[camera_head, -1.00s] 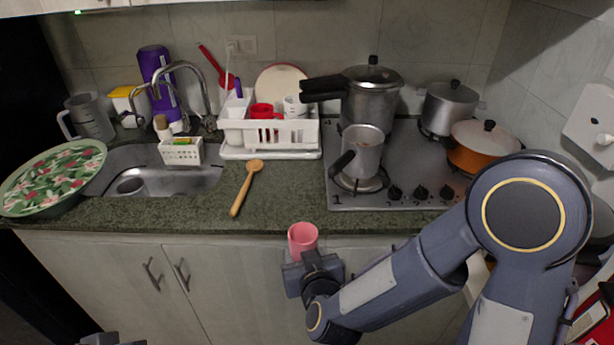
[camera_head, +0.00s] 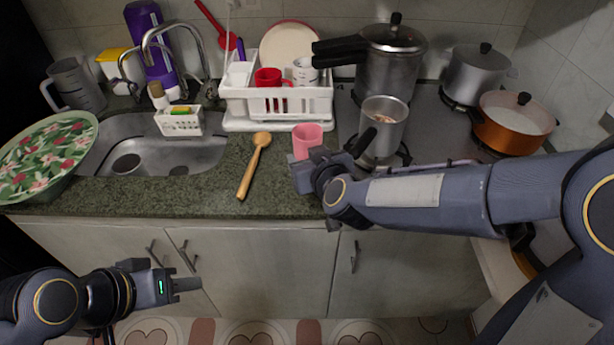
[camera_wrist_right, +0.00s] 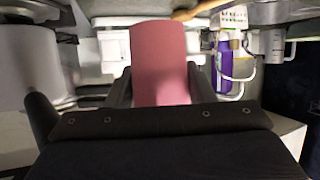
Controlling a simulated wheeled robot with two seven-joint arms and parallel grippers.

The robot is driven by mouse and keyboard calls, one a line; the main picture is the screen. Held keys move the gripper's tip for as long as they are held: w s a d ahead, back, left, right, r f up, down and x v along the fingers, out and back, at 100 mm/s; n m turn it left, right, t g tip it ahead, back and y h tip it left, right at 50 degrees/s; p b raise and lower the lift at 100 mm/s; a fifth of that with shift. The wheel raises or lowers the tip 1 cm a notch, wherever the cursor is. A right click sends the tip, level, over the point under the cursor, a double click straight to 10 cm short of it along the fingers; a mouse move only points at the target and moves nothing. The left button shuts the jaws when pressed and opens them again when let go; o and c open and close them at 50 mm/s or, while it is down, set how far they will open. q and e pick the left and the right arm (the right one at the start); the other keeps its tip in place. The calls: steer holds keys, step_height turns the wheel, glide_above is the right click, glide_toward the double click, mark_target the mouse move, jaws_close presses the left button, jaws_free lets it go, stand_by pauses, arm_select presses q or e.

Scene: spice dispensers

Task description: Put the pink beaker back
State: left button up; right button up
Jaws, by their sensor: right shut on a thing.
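The pink beaker (camera_head: 307,138) is upright at the counter's middle, between the wooden spoon and the stove. My right gripper (camera_head: 312,163) is shut on it from the front. In the right wrist view the beaker (camera_wrist_right: 159,62) sits between the two dark fingers (camera_wrist_right: 158,88). I cannot tell whether its base touches the counter. My left gripper (camera_head: 180,287) is low in front of the cabinet doors, away from the counter; its finger gap is not clear.
A wooden spoon (camera_head: 254,168) lies left of the beaker. The white dish rack (camera_head: 300,104) with cups and a plate stands behind it. A steel pot (camera_head: 384,126) with a black handle stands close on the right. The sink (camera_head: 160,155) is at left.

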steer(key=w+f, duration=0.2)
steer(key=f, duration=0.1)
steer(key=shift+w+a+f+b, duration=0.15)
steer(key=shift+w+f+b, duration=0.15)
steer(key=shift+w, duration=0.1)
arm_select(q)
steer(key=shift+f+b, duration=0.45)
steer(key=shift+f, duration=0.7)
arm_select(e)
steer(key=shift+w+f, duration=0.15)
steer(key=shift+f, duration=0.7)
steer(key=shift+w+f, duration=0.1)
steer(key=shift+f, duration=0.75)
steer(key=shift+f, duration=0.2)
steer(key=o, duration=1)
arm_select(q)
steer(key=shift+f, duration=0.15)
arm_select(e)
steer(key=shift+r, duration=0.15)
